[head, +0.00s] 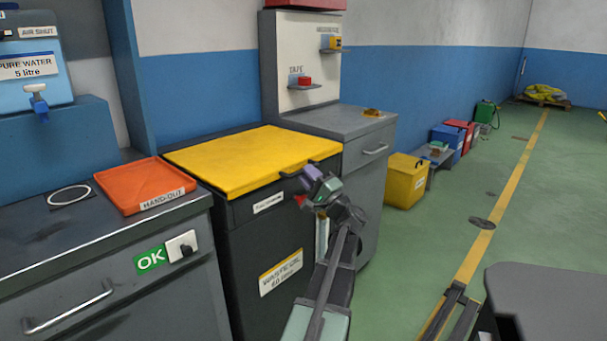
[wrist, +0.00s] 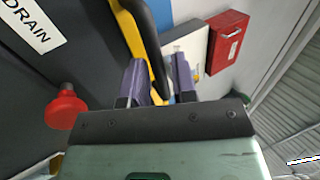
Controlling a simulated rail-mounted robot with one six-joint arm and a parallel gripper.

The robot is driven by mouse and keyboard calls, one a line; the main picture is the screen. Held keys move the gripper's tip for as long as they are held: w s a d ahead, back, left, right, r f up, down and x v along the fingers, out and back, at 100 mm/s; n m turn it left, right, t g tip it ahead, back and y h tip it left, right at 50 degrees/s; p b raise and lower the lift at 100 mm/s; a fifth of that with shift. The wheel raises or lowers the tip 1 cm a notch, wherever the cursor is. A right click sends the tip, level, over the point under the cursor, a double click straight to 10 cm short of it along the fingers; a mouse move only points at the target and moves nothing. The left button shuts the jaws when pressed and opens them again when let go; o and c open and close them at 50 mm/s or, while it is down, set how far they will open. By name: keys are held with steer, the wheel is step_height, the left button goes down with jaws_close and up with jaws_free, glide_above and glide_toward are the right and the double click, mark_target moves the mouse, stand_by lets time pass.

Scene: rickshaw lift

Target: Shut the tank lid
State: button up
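The waste oil tank (head: 272,235) is a dark cabinet with a yellow lid (head: 245,158) on top. The lid lies about flat over the tank; I cannot tell whether a small gap is left under it. A black handle (head: 291,170) sits on its front edge, and it also shows in the wrist view (wrist: 145,30). My gripper (head: 313,178) is at the front edge near the handle's right end. In the wrist view its purple fingers (wrist: 159,82) stand apart, with the handle and the lid's yellow edge showing between and beyond them. Contact cannot be told.
A red drain knob (wrist: 65,107) sticks out of the tank front below my gripper. An orange tray (head: 148,184) lies on the left bench. A grey cabinet (head: 350,122) stands close at the tank's right. A yellow box (head: 405,181) is on the floor; the green floor beyond is mostly clear.

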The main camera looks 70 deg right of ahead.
steer(key=b+v, duration=0.3)
steer(key=v, duration=0.4)
steer(key=shift+s+f, duration=0.3)
steer(key=shift+f, duration=0.15)
steer(key=shift+d, duration=0.1)
